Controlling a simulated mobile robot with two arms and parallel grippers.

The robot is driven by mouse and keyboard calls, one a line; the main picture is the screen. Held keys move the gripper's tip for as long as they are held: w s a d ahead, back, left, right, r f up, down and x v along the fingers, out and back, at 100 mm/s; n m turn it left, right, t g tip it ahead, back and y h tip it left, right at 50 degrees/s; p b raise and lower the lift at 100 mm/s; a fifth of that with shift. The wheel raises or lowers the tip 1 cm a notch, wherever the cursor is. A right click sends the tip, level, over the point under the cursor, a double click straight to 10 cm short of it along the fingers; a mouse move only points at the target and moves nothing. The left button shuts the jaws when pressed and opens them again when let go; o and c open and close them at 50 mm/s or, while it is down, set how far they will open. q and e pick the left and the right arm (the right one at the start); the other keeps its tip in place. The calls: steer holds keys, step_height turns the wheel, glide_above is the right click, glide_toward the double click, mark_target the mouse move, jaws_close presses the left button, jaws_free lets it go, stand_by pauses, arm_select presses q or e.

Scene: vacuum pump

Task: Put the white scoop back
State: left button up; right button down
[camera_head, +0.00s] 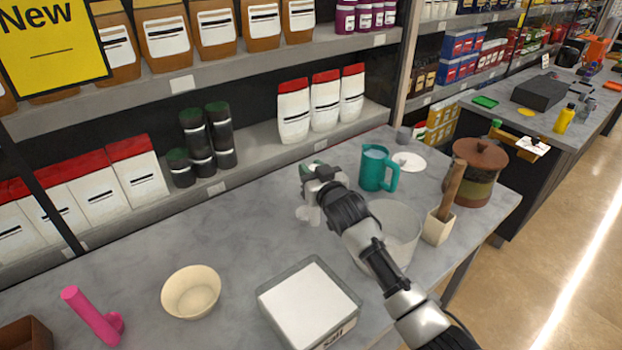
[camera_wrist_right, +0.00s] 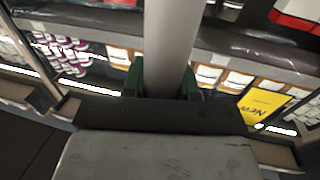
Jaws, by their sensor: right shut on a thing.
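My right gripper (camera_head: 312,172) is above the far middle of the counter, beyond the salt container. In the right wrist view its green fingers (camera_wrist_right: 163,82) are closed on a pale grey-white bar (camera_wrist_right: 172,38), which looks like the handle of the white scoop. In the head view a small whitish shape, likely part of the scoop (camera_head: 308,214), shows just below the gripper; the hand hides much of it. The square container labelled salt (camera_head: 340,337), filled with white, stands at the front middle of the counter. My left gripper is not in view.
A cream bowl (camera_head: 191,292) and a pink object (camera_head: 90,315) are at left. A clear bowl (camera_head: 400,225) is partly behind my right arm. A teal jug (camera_head: 376,167), a utensil holder (camera_head: 438,227) and a lidded brown pot (camera_head: 477,172) stand right. Shelves line the back.

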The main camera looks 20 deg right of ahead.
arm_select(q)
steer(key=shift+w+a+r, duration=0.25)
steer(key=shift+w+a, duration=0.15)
arm_select(e)
step_height(320, 180, down, 2)
steer(key=shift+f, duration=0.3)
steer(key=c, duration=0.9)
jaws_free()
steer(key=shift+o, duration=0.2)
arm_select(q)
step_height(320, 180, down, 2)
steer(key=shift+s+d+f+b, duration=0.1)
steer(key=shift+b, duration=0.85)
arm_select(e)
steer(key=s+d, duration=0.1)
steer(key=s, duration=1.1)
steer(key=shift+d, duration=0.35)
steer(key=shift+w, duration=0.1)
